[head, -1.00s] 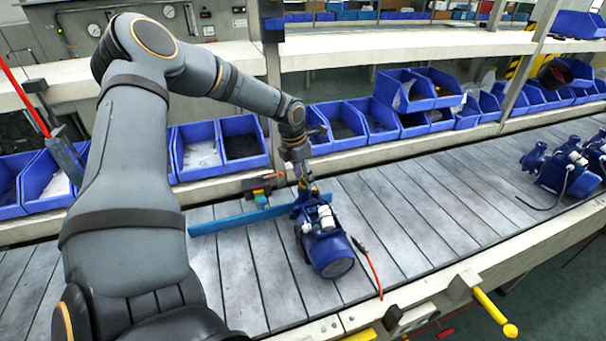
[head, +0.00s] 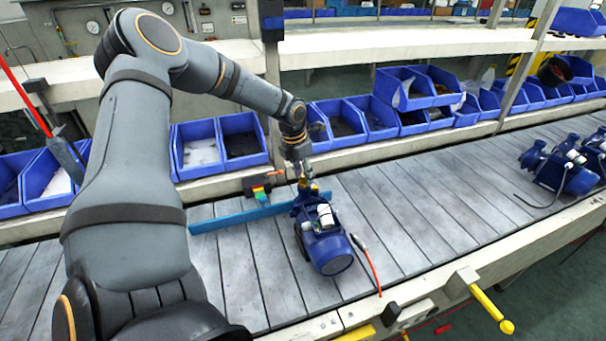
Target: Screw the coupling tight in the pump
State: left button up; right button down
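The blue pump (head: 328,248) with a white box on top stands on the slatted conveyor, right of the middle of the head view. My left arm reaches over from the left, and my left gripper (head: 308,186) points down at the pump's far end. A small brass-coloured piece, seemingly the coupling (head: 301,184), shows at the gripper's tip against the pump. The fingers are too small and too covered to tell whether they are open or shut on it. How deep the coupling sits is hidden. My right gripper is not in view.
A blue bar (head: 245,218) lies on the conveyor (head: 415,210) left of the pump. A tool with a red cable (head: 371,266) lies to its right. More blue pumps (head: 565,165) stand at the far right. Blue bins (head: 243,138) line the back.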

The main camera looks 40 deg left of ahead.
pick_arm(q)
grip_shut()
jog(key=shift+f+m+b, duration=0.2)
jog(key=shift+m+b, duration=0.4)
jog(key=shift+b, duration=0.1)
jog(key=shift+m+b, duration=0.4)
jog(key=shift+m, duration=0.2)
jog(key=shift+r+m, duration=0.15)
jog(key=shift+m, duration=0.25)
jog(key=shift+r+h, duration=0.15)
jog(key=shift+h, duration=0.15)
jog(key=shift+f+m+b, duration=0.25)
jog(key=shift+m+b, duration=0.35)
jog(key=shift+m, duration=0.1)
jog(key=shift+w+a+m+g+b, duration=0.1)
jog(key=shift+m+g+b, duration=0.2)
jog(key=shift+m, duration=0.3)
jog(key=shift+r+m, duration=0.25)
jog(key=shift+m, duration=0.35)
